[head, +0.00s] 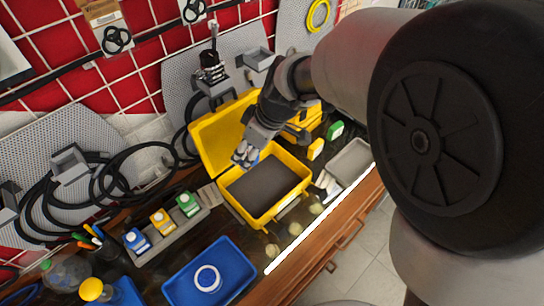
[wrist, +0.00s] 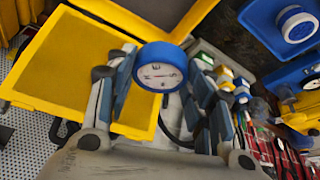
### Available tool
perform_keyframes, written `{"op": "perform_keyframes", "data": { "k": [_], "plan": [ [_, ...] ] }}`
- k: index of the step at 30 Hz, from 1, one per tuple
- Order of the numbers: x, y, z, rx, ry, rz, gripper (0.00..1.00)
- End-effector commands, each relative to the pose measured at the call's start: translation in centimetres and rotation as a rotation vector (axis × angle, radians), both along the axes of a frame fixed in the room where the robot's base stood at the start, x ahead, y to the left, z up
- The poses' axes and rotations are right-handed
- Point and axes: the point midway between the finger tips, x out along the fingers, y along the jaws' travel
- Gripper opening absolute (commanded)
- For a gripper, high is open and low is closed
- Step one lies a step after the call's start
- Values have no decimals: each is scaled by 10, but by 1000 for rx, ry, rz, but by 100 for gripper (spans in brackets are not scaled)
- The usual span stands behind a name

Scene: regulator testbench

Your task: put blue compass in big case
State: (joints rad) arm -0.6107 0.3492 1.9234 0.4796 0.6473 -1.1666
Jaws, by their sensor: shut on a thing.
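The blue compass (wrist: 160,68) has a white dial that faces the camera in the wrist view. My gripper (wrist: 163,90) is shut on it, with the pads at its sides. In the head view my gripper (head: 245,155) is above the back part of the open big yellow case (head: 283,207), near its raised lid (head: 215,135). Only a bit of blue shows at the fingertips there. The case has a dark, empty-looking floor. In the wrist view a yellow panel of the case (wrist: 75,70) fills the left side.
A blue tray (head: 235,268) with a round blue-and-white piece (head: 207,278) lies at the front. A rack of blue, yellow and green bottles (head: 163,220) stands left of the case. A grey tray (head: 352,162) lies to its right. Black hoses and perforated panels stand behind.

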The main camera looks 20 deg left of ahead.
Motion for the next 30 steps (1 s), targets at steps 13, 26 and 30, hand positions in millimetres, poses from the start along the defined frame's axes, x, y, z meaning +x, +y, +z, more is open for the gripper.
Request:
{"op": "perform_keyframes", "data": {
  "k": [13, 26, 30],
  "plan": [
    [-2, 0, -114, -3, 5, 5, 24],
    [-1, 0, -171, -3, 2, 3, 24],
    [-1, 0, -192, -3, 3, 3, 24]
  ]
}}
